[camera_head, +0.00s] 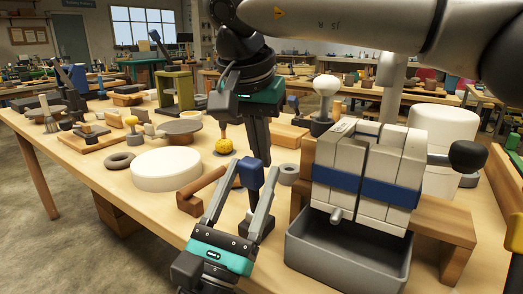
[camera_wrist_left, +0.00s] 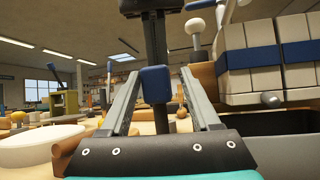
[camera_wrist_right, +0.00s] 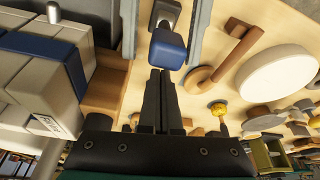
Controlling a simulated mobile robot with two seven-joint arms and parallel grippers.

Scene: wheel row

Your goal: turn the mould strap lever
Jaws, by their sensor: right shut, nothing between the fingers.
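The mould (camera_head: 335,155) is a set of pale blocks with a blue strap (camera_head: 395,190) around it, on a wooden stand. A rod with a black knob (camera_head: 468,155) sticks out at its right side. A blue-capped dark post (camera_head: 251,172) stands left of the mould; its cap shows in the left wrist view (camera_wrist_left: 155,84) and right wrist view (camera_wrist_right: 168,48). My left gripper (camera_head: 258,170) is open, its fingers on either side of the blue cap. My right gripper (camera_head: 257,155) is shut and empty, pointing down just above the cap; I cannot tell whether it touches.
A grey bin (camera_head: 345,262) sits in front of the mould. A white-knobbed post (camera_head: 326,85) stands behind it. A wooden mallet-like piece (camera_head: 200,188) and a white disc (camera_head: 166,168) lie to the left.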

